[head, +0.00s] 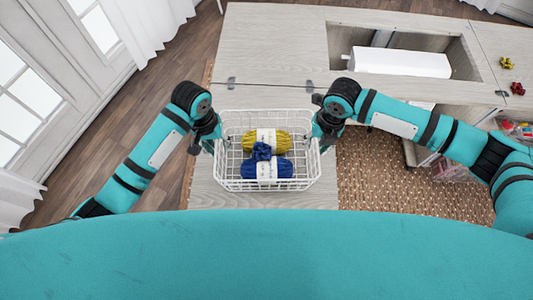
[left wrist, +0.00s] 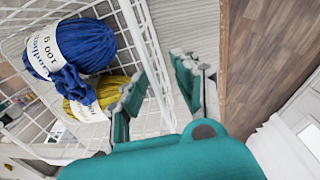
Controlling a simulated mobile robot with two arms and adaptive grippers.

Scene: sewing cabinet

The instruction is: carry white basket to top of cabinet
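The white wire basket (head: 232,184) is in the middle of the head view, over a pale wood panel. It holds a yellow yarn skein (head: 242,142) and a blue yarn skein (head: 252,170); it also fills the left of the left wrist view (left wrist: 141,28). My left gripper (head: 207,143) is at the basket's left side. In the left wrist view its fingers (left wrist: 155,88) are apart, with the basket's side rim between them. My right gripper (head: 322,138) is at the basket's right side; its fingertips are too small to read. The cabinet top (head: 275,50) is beyond the basket.
The cabinet top has a recess with a white block (head: 400,62) in it. Small yellow (head: 507,63) and red (head: 517,88) items lie at the far right. The cabinet top left of the recess is clear. A woven rug (head: 385,175) lies on the floor at right.

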